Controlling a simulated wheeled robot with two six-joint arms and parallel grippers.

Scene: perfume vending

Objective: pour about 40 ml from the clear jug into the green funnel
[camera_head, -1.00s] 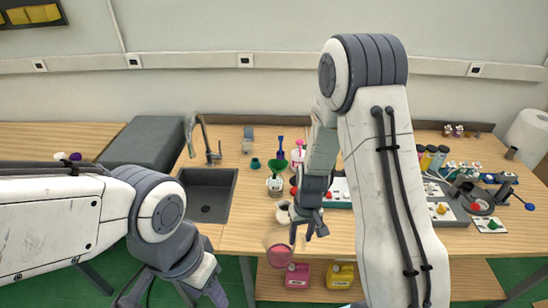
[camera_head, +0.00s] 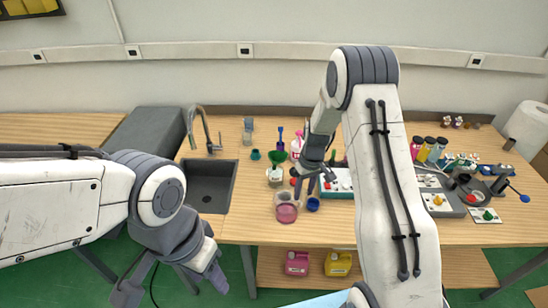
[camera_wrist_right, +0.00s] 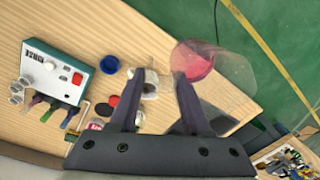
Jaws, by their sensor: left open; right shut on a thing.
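The clear jug (camera_head: 287,208) holds pink liquid and looks roughly upright near the table's front edge. In the right wrist view the jug (camera_wrist_right: 222,68) is beyond the fingertips, its pink liquid at one end. My right gripper (camera_head: 312,184) is shut on the jug, but the grip itself is partly hidden. The green funnel (camera_head: 279,157) stands in a pale bottle (camera_head: 275,175), behind and slightly left of the jug and apart from it. My left gripper (camera_head: 170,283) is open and empty, low in front of the table at the left.
A blue cup (camera_head: 313,204) is just right of the jug. A white and teal device (camera_head: 341,184) lies right of the right gripper. A sink (camera_head: 207,187) is to the left. Pink (camera_head: 297,263) and yellow (camera_head: 338,263) containers stand on the shelf below.

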